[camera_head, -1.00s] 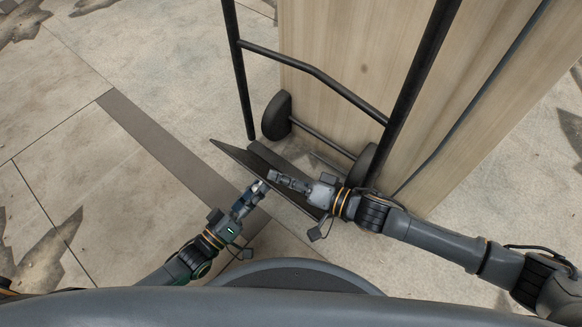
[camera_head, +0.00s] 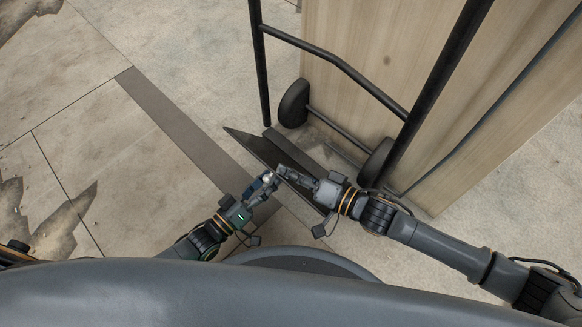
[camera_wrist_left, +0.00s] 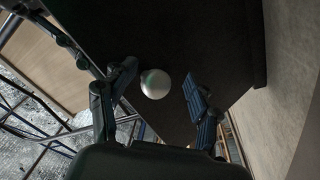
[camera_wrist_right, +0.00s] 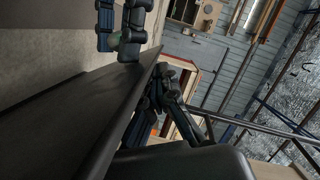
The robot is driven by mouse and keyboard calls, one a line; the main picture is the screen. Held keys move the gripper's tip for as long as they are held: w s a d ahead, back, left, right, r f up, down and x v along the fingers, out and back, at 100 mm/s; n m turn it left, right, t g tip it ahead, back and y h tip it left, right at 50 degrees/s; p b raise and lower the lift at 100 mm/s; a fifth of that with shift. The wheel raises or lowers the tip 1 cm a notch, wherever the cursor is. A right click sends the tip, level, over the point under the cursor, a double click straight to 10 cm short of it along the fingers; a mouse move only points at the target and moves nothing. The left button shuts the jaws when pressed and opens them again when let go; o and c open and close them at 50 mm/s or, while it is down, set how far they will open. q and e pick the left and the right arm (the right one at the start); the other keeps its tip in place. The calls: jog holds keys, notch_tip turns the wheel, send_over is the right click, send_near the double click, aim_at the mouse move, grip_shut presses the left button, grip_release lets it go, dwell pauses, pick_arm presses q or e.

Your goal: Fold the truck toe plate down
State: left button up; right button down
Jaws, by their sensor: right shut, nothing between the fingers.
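The toe plate (camera_head: 248,145) is a flat dark plate at the foot of the black hand truck (camera_head: 343,65), tilted up off the floor. It fills much of the left wrist view (camera_wrist_left: 170,35) and runs along the left of the right wrist view (camera_wrist_right: 75,110). My left gripper (camera_head: 272,178) is open at the plate's near side. A shiny silver ball (camera_wrist_left: 155,84) shows between its fingers, in front of the plate. My right gripper (camera_head: 281,171) is shut and empty at the plate's upper edge, close to the left one. Whether it touches the plate is unclear.
A tall wooden panel or box (camera_head: 385,60) stands behind the truck. The truck's wheels (camera_head: 294,103) rest beside it. Stone paving with a brown strip (camera_head: 170,115) lies open to the left.

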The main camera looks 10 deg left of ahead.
pick_arm(q)
jog(key=shift+w+r, duration=0.3)
jog(key=shift+r, duration=0.05)
pick_arm(e)
jog(key=shift+s+f, duration=0.1)
jog(key=shift+f, duration=0.05)
